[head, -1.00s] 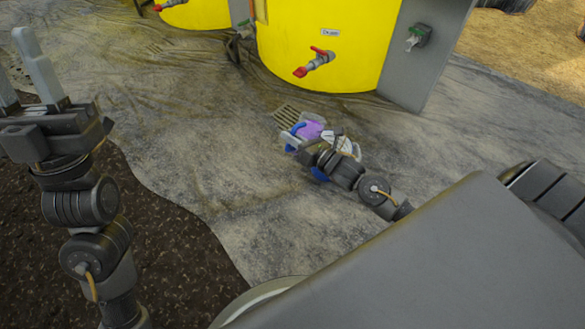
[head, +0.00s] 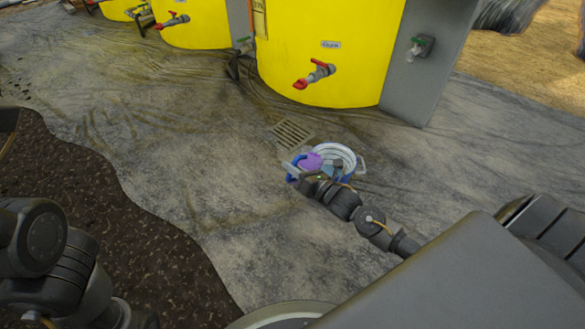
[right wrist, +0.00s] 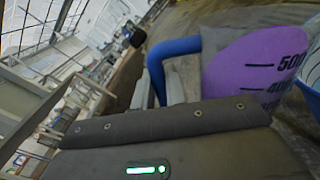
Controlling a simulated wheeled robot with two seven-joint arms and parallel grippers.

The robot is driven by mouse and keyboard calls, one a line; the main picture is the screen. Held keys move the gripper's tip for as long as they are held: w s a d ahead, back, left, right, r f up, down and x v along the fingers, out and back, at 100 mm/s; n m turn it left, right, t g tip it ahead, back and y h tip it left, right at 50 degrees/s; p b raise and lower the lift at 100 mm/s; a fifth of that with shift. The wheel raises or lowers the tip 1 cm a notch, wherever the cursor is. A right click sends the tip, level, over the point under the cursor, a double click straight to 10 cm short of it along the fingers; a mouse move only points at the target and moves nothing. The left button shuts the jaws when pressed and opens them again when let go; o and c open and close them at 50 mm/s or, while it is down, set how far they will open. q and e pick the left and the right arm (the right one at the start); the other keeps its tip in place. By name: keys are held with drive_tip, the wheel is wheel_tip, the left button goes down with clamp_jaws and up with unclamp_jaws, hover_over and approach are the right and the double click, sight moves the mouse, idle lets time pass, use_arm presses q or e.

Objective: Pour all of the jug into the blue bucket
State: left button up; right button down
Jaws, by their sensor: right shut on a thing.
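The jug (head: 309,162) has a blue handle and shows purple in the head view. The right wrist view shows its purple side with black volume marks (right wrist: 262,68). My right gripper (head: 306,179) is shut on the jug's blue handle (right wrist: 172,50). The jug looks tilted, beside and partly over the bucket. The bucket (head: 347,152) stands on the ground sheet with its round, pale rim facing up; the gripper and jug hide part of it. I cannot tell whether liquid is flowing. My left arm is at the lower left, with its gripper out of view.
A floor drain grate (head: 291,132) lies just behind the jug. Yellow tanks (head: 325,60) with red-handled valves stand at the back, next to a grey panel (head: 420,65) with a tap. The grey sheet around the bucket is mostly clear; dark soil (head: 80,200) lies left.

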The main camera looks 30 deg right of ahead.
sight(293, 178)
wheel_tip(293, 178, down, 2)
drive_tip(key=shift+f+b, duration=0.15)
drive_tip(key=shift+b, duration=0.7)
drive_tip(key=shift+f+b, duration=0.75)
drive_tip(key=shift+b, duration=0.1)
drive_tip(key=shift+r, duration=0.1)
drive_tip(key=shift+d+r+m+p, duration=0.15)
drive_tip(key=shift+r+m+p, duration=0.25)
drive_tip(key=shift+p, duration=0.45)
drive_tip(key=shift+d+f+m, duration=0.1)
drive_tip(key=shift+m, duration=0.2)
drive_tip(key=shift+w+d+r+m+p, duration=0.1)
drive_tip(key=shift+d+r+m+p, duration=0.25)
drive_tip(key=shift+p, duration=0.3)
drive_tip(key=shift+a, duration=0.15)
